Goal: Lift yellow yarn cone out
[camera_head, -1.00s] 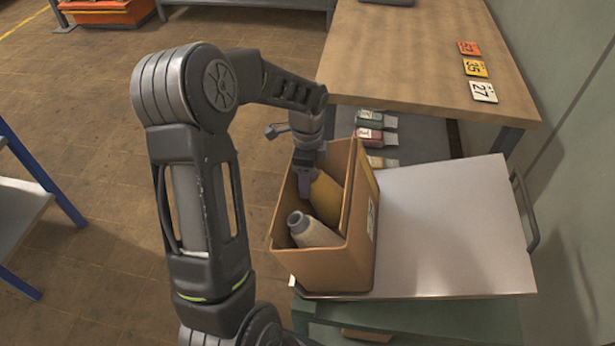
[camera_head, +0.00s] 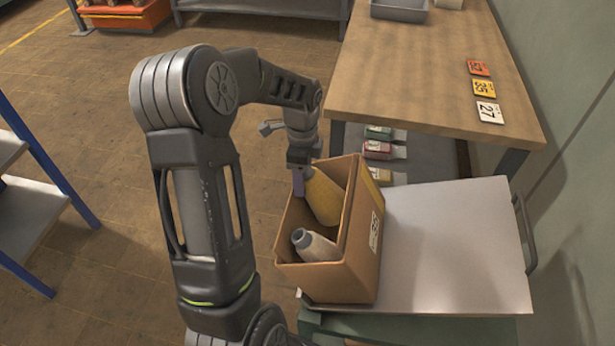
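The yellow yarn cone (camera_head: 323,198) leans inside the open cardboard box (camera_head: 328,280), its narrow end up and toward the left, near the box's far end. My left gripper (camera_head: 300,180) is at the cone's narrow end, with a finger on its left side, and appears shut on it. The far finger is hidden. The cone's lower part is inside the box. A pale grey-white yarn cone (camera_head: 318,247) lies tilted in the near part of the box. My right gripper is not in view.
The box stands at the left end of a metal-topped cart (camera_head: 455,250) with clear space on its right. A wooden table (camera_head: 420,75) with numbered tags (camera_head: 485,88) is behind. Small labelled boxes (camera_head: 378,150) sit low beyond the box. A blue-legged shelf (camera_head: 45,160) is left.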

